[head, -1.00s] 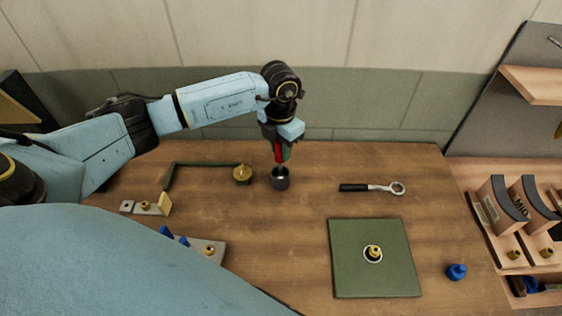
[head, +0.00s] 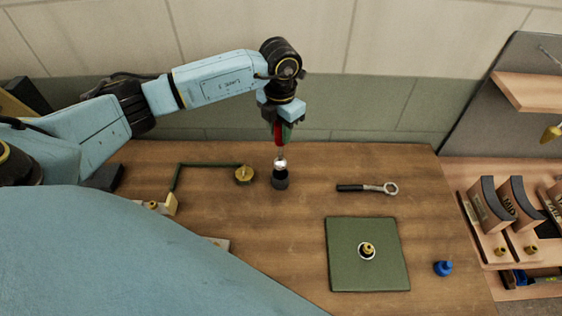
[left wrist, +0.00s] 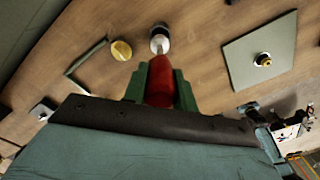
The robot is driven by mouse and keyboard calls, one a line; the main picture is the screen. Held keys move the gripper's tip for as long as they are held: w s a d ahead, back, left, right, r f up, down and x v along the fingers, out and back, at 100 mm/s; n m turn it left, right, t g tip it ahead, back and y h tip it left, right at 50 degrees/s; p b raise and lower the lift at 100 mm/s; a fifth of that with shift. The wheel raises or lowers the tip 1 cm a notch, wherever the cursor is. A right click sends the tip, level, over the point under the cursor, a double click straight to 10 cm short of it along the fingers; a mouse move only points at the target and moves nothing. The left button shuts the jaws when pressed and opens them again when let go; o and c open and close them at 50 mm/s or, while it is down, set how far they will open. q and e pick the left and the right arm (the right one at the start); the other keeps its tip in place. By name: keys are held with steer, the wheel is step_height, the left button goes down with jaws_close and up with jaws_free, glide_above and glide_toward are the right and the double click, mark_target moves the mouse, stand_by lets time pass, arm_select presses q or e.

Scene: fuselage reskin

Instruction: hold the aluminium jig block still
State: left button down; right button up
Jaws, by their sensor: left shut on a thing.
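My left gripper (head: 282,132) is shut on a red-handled tool (left wrist: 160,82), pointing down. The tool's silvery end (head: 280,163) is just above or at the mouth of a small dark cup (head: 280,183) on the bench; I cannot tell whether it is still inside. A pale grey metal block with a brass piece (left wrist: 42,110) lies at the left in the left wrist view, apart from the gripper. In the head view my own body covers much of the left bench, including most of the metal pieces there. My right gripper is not in view.
A brass disc (head: 245,174) sits by a thin green bar (head: 210,165), left of the cup. A ratchet wrench (head: 367,188), a green mat (head: 340,275) with a brass fitting (head: 368,250) and a blue piece (head: 443,268) lie to the right. The bench between is clear.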

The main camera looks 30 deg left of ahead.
arm_select(q)
steer(key=shift+r+p, duration=0.5)
steer(key=shift+r, duration=0.6)
